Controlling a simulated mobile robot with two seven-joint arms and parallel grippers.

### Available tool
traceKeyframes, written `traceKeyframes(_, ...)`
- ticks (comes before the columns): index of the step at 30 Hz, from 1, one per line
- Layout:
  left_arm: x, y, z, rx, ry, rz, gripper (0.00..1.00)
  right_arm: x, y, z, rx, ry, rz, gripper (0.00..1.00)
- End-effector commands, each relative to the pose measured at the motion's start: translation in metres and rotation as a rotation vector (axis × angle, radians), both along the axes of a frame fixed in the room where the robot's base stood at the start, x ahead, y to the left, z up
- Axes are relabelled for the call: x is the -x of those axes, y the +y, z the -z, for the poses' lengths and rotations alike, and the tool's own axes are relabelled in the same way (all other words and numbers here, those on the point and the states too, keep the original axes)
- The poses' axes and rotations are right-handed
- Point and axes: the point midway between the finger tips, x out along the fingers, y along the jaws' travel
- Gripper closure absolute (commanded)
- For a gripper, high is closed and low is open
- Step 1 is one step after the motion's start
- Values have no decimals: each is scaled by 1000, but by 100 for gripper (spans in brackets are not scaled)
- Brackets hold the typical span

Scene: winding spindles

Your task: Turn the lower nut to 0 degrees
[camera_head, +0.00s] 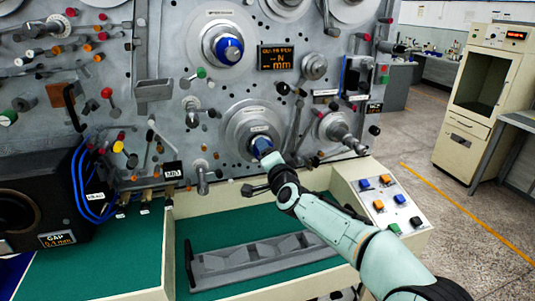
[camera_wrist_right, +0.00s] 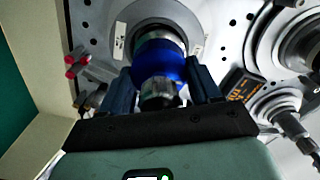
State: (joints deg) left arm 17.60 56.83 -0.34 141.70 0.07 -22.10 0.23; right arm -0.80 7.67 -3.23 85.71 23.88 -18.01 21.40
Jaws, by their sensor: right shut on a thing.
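The lower nut (camera_head: 262,145) is a blue ring at the centre of the lower round spindle flange (camera_head: 237,132) on the grey machine panel. My right arm reaches in from the lower right, and my right gripper (camera_head: 268,157) is at this nut. In the right wrist view, the nut (camera_wrist_right: 160,62) sits between the two dark fingers of the gripper (camera_wrist_right: 163,85), which is shut on it. The fingers and wrist hide part of the nut in the head view. I cannot read its angle. My left gripper is not in view.
An upper spindle with a blue nut (camera_head: 229,50) sits above, beside a small display (camera_head: 275,57). Levers and coloured knobs crowd the panel. A sloped button box (camera_head: 383,203) stands right of the green tray floor (camera_head: 215,225), which holds a grey rack (camera_head: 262,257).

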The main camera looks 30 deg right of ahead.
Motion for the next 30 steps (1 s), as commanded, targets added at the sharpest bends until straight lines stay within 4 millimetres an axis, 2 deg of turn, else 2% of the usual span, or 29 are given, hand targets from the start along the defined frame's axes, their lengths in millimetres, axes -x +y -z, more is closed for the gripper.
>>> traceKeyframes(1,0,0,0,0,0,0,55,0,-1,-2,0,-5,3,68)
traceKeyframes(2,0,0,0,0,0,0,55,0,-1,-2,0,-5,4,31)
traceKeyframes(3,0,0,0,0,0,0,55,0,-1,-2,0,-5,4,18)
traceKeyframes(4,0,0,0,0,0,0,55,0,-1,-2,0,-5,4,12)
traceKeyframes(13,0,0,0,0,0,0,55,1,-1,-1,-1,-4,2,12)
traceKeyframes(17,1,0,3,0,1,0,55,11,2,-2,-2,-5,2,12)
traceKeyframes(30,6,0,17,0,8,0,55,101,23,-1,-2,-5,2,12)
